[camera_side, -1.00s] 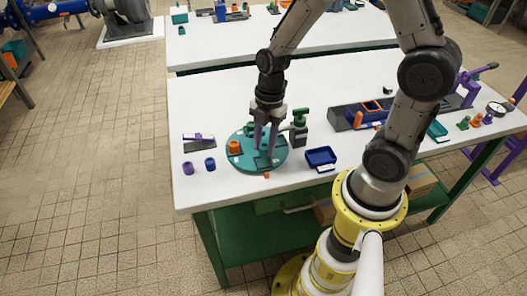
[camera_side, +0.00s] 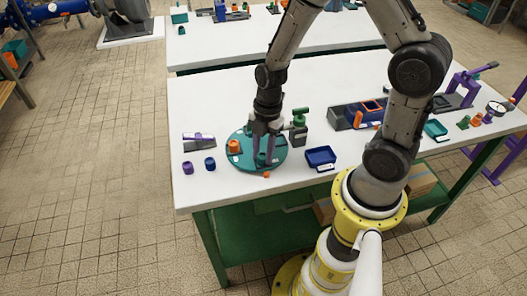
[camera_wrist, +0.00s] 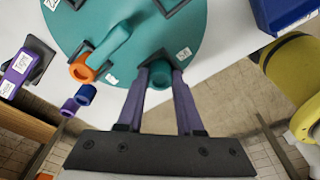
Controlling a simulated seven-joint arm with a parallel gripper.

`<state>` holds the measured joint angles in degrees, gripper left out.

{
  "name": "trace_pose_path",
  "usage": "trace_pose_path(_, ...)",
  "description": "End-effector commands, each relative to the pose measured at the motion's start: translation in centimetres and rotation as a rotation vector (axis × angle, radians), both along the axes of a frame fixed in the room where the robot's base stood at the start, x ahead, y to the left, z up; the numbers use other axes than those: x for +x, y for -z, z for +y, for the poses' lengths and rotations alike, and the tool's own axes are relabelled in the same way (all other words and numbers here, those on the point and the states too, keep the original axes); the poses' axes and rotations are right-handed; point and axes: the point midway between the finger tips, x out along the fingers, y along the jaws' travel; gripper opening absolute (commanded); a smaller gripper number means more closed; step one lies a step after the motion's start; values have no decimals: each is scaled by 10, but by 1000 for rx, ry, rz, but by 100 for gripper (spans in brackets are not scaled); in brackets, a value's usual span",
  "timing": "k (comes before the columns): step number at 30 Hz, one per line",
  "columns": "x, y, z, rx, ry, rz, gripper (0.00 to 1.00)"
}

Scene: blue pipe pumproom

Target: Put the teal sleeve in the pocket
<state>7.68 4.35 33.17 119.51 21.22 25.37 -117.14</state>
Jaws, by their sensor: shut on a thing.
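The teal sleeve (camera_wrist: 160,74) is between the purple-grey fingertips of my gripper (camera_wrist: 160,80) in the wrist view, and my gripper is shut on it. It is at a dark square-framed pocket (camera_wrist: 143,72) on the round teal plate (camera_wrist: 65,22); I cannot tell whether it is inside the frame or just above it. In the side view my gripper (camera_side: 264,160) points down, low over the front right part of the plate. The fingers hide most of the sleeve there.
An orange sleeve (camera_wrist: 82,68) sits on the plate, with a teal handle-like part (camera_wrist: 112,46) beside it. A blue tray (camera_side: 320,157) stands to the right, a green-topped dark fixture (camera_side: 299,130) behind. Purple (camera_side: 188,168) and blue (camera_side: 210,163) sleeves stand left of the plate.

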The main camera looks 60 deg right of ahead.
Motion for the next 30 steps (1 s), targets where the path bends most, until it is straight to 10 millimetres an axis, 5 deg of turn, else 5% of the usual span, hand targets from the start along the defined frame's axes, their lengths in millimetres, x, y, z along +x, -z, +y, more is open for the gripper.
trace_pose_path(3, -3, 12, -1, -8, -2, 10, 0)
trace_pose_path(4, -3, 12, -1, -7, -3, 10, 37)
trace_pose_path(9, -3, 12, 0, -7, -2, 10, 65)
trace_pose_path(20, -3, -3, -1, -7, 1, 8, 65)
trace_pose_path(30, -1, -76, -12, -7, 2, 0, 65)
